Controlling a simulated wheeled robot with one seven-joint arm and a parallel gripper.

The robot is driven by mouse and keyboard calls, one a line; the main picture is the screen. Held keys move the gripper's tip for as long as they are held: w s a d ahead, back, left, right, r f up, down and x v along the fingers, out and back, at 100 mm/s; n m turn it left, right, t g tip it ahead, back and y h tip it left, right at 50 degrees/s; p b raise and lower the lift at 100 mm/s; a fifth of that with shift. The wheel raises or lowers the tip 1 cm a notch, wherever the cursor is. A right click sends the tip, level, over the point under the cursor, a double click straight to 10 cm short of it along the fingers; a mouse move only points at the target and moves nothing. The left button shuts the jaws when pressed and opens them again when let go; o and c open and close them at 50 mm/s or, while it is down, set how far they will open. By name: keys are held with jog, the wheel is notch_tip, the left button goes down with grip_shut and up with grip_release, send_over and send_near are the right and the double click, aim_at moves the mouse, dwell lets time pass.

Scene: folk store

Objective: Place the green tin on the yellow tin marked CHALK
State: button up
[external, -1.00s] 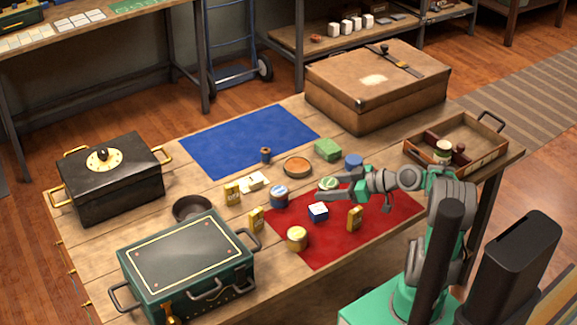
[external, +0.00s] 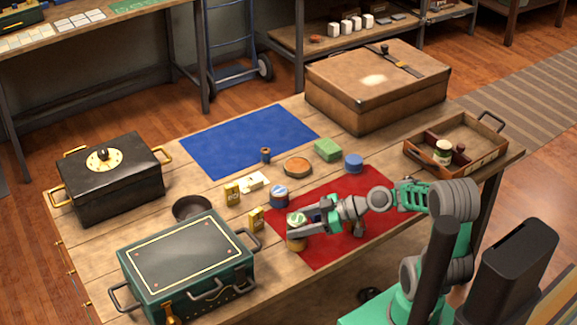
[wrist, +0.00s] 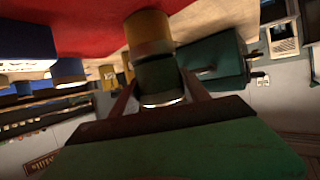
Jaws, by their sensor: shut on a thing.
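The green tin (external: 296,218) with a pale patterned lid is held in my gripper (external: 307,226) over the red mat. It also shows in the wrist view (wrist: 158,78), between the two fingers. The yellow tin (external: 296,244) stands on the red mat's front left part, directly under the green tin. In the wrist view the yellow tin (wrist: 148,32) lines up with the green tin's end. I cannot tell whether the two touch. My gripper covers part of the yellow tin, and its lettering is not readable.
A blue tin (external: 279,197) and a small yellow box (external: 256,218) stand close by on the left. The green metal case (external: 187,265) is at the front left. My arm hides part of the red mat (external: 350,185).

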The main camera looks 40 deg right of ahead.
jog(key=shift+f, duration=0.1)
jog(key=shift+f, duration=0.15)
jog(key=o, duration=1.4)
jog(key=shift+r, duration=0.45)
jog(key=p+v, duration=0.2)
jog(key=v, duration=0.2)
jog(key=p+v, duration=0.1)
jog(key=v, duration=0.3)
jog(key=p+v, duration=0.2)
jog(key=v, duration=0.2)
jog(key=shift+s+f+p, duration=0.1)
jog(key=shift+f+p, duration=0.2)
jog(key=shift+p, duration=0.05)
